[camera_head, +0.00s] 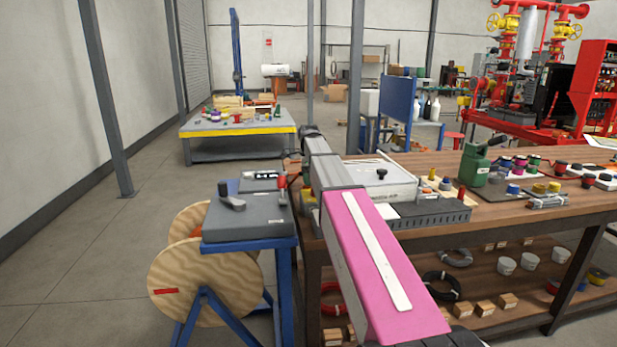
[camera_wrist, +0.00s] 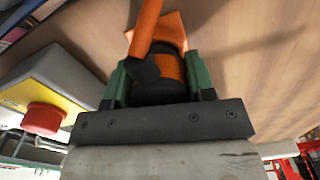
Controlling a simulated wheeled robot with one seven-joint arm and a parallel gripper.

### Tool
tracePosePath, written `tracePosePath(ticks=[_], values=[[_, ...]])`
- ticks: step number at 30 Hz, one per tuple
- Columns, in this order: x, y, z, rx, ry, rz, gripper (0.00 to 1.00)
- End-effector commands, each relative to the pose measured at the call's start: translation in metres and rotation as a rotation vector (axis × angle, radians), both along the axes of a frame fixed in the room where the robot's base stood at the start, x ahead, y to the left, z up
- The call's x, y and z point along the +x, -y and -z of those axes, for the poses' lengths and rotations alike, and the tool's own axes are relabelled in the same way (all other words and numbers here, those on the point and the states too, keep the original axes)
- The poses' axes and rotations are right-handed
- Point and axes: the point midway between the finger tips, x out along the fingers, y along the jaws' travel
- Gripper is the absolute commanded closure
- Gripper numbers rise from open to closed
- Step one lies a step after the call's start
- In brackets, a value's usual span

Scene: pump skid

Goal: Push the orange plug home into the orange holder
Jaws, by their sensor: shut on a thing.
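In the wrist view my gripper (camera_wrist: 158,78) has its two green fingers shut on the orange plug (camera_wrist: 172,67), which has a black lower body and an orange bar rising towards the camera's top edge. An orange plate-like part (camera_wrist: 174,26), which seems to be the orange holder, shows just beyond the plug over the wood surface. The plug and my fingers cover much of it, so I cannot tell how deep the plug sits. In the head view my pink arm hides the gripper, plug and holder.
A grey and yellow box with a red button (camera_wrist: 43,118) stands left of my gripper in the wrist view. The wooden workbench (camera_head: 480,215) carries a green canister (camera_head: 473,166) and several coloured caps. A grey-topped blue stand (camera_head: 246,222) is to its left.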

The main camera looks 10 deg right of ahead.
Motion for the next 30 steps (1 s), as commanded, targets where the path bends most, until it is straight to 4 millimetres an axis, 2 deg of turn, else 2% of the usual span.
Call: tracePosePath(ticks=[23, 24, 26, 27, 30], values=[[0.0, 0.0, 0.011, 0.0, 0.0, 0.0, 0.79], [0.0, 0.0, 0.011, 0.0, 0.0, 0.0, 0.47], [0.0, 0.0, 0.011, 0.0, 0.0, 0.0, 0.27], [0.0, 0.0, 0.011, 0.0, -0.002, 0.0, 0.2], [-0.001, 0.0, 0.011, 0.0, -0.002, 0.0, 0.2]])
